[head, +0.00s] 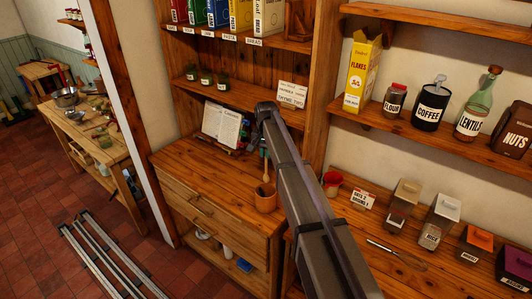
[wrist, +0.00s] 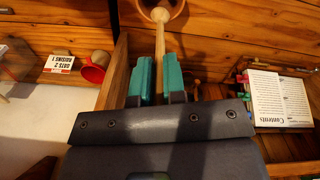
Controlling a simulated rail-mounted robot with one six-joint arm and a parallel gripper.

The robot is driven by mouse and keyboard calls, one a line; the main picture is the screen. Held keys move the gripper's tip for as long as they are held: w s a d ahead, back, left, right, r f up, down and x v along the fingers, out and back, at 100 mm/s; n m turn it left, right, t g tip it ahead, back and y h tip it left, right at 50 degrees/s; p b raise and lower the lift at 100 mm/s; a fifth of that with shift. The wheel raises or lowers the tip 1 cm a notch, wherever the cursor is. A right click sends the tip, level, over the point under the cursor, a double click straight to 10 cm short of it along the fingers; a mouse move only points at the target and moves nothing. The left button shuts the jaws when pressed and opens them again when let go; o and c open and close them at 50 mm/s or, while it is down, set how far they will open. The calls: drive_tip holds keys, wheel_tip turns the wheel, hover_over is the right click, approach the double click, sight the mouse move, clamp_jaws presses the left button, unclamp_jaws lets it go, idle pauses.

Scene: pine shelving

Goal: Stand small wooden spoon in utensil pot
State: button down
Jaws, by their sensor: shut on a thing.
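The small wooden spoon (wrist: 160,42) is pale and held between the teal fingers of my gripper (wrist: 159,62). In the head view my gripper (head: 264,153) is above the utensil pot (head: 265,201), a round brown pot on the wooden counter. The spoon (head: 266,175) hangs roughly upright below the fingers, its lower end at the pot's mouth. In the wrist view the spoon's rounded end overlaps the opening of the pot (wrist: 181,8), cut by the top edge. How deep that end sits is hard to tell.
An open recipe book (head: 222,127) stands behind the pot, left of my arm. A red cup (head: 332,183) and labelled boxes (head: 403,193) are to the right. A shelf (head: 230,105) with small jars is above. The counter left of the pot (head: 195,165) is clear.

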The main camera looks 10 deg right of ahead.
sight(266, 177)
wheel_tip(266, 177, down, 13)
drive_tip(key=b, duration=1.1)
drive_tip(key=shift+r+b, duration=0.2)
drive_tip(key=shift+b, duration=0.15)
drive_tip(key=shift+s, duration=0.35)
drive_tip(key=shift+r, duration=0.1)
drive_tip(key=c, duration=1.3)
unclamp_jaws()
drive_tip(key=shift+w, duration=0.1)
drive_tip(key=shift+o, duration=1)
drive_tip(key=shift+w+f, duration=0.25)
drive_tip(key=shift+f, duration=0.05)
drive_tip(key=shift+s+r, duration=0.1)
drive_tip(key=shift+r, duration=0.05)
wheel_tip(266, 177, up, 11)
drive_tip(key=p, duration=1.1)
